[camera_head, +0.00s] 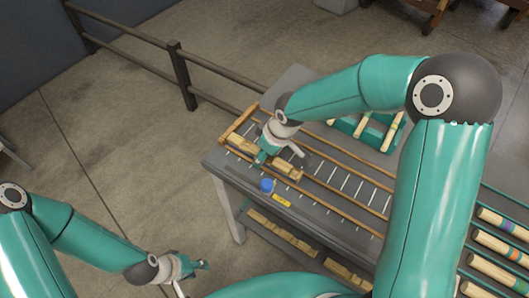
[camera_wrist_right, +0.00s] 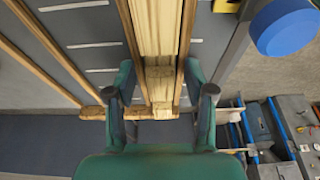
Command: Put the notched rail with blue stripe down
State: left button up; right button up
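The pale wooden notched rail (camera_head: 286,169) is at the left end of the grey table, between two thin wooden guide strips. In the right wrist view the rail (camera_wrist_right: 158,30) runs between my right fingers, which close on its narrower part. My right gripper (camera_head: 268,156) covers its middle in the head view; I cannot make out a blue stripe. Whether the rail touches the tabletop is unclear. My left gripper (camera_head: 190,277) is open and empty, over the floor left of the table.
A blue round knob (camera_head: 266,185) and a yellow piece (camera_head: 282,200) are at the table's near edge. More wooden pieces (camera_head: 283,232) lie on the lower shelf. Striped turned pieces (camera_head: 497,244) lie at right. A teal rack (camera_head: 368,130) stands behind the table.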

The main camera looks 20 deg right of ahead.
jog(key=shift+r, duration=0.1)
jog(key=shift+r+p, duration=0.6)
jog(key=shift+p, duration=0.15)
jog(key=v, duration=1.2)
jog(key=shift+b, duration=0.35)
jog(key=shift+f, duration=0.1)
